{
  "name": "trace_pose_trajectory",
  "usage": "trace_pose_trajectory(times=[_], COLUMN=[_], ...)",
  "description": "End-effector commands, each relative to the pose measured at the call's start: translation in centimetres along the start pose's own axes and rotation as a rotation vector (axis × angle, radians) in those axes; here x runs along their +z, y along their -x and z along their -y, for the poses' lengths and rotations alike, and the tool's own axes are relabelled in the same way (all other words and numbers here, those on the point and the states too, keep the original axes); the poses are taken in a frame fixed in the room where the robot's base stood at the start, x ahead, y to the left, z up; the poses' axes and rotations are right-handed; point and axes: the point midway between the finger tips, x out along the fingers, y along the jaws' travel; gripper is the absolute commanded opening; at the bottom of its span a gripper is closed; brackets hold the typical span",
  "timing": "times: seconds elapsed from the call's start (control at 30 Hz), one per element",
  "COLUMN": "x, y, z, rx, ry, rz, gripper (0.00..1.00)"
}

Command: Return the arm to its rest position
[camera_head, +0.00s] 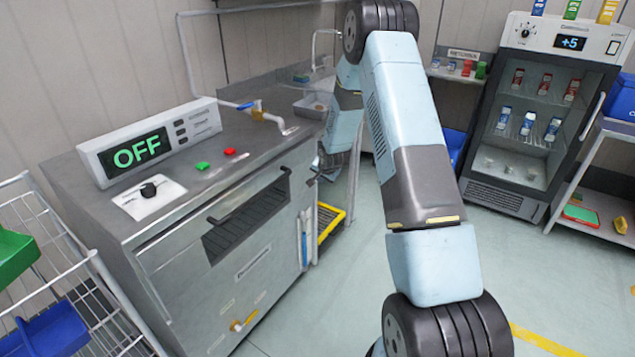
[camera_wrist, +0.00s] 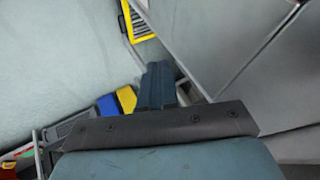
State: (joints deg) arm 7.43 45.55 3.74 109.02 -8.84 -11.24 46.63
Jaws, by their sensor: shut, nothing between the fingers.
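My arm rises from the bottom right of the head view, bends at the top centre and hangs down toward the right end of the steel counter. My gripper (camera_head: 322,168) is small and partly dark there, beside the counter's front right corner. In the wrist view my gripper (camera_wrist: 158,72) shows as dark blue fingers pressed together, with nothing between them. I cannot tell in the head view whether it touches the counter.
The steel counter (camera_head: 225,205) carries a display reading OFF (camera_head: 140,152). A yellow-edged tray (camera_head: 331,222) stands low beside it. A glass-door fridge (camera_head: 525,120) is at the back right. A wire rack (camera_head: 75,250) is at left. The floor (camera_head: 560,285) at right is mostly clear.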

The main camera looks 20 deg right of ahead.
Motion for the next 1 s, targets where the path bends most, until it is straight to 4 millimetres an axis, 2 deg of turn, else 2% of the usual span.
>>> trace_pose_trajectory(times=[0.1,0.37,0.47,0.57,0.8,1.0], x=[-0.1,-0.1,-0.5,-1.1,-2.2,-2.3], y=[1.6,3.4,4.7,7.2,15.4,22.2], z=[-0.1,0.0,0.4,1.2,3.1,4.1], rx=[0.0,0.002,0.005,0.011,0.036,0.055], ry=[-0.001,0.001,0.016,0.045,0.141,0.221], rz=[-0.001,0.0,-0.002,-0.004,-0.001,0.005], gripper=[0.0,0.0,0.0,0.0,0.0,0.0])
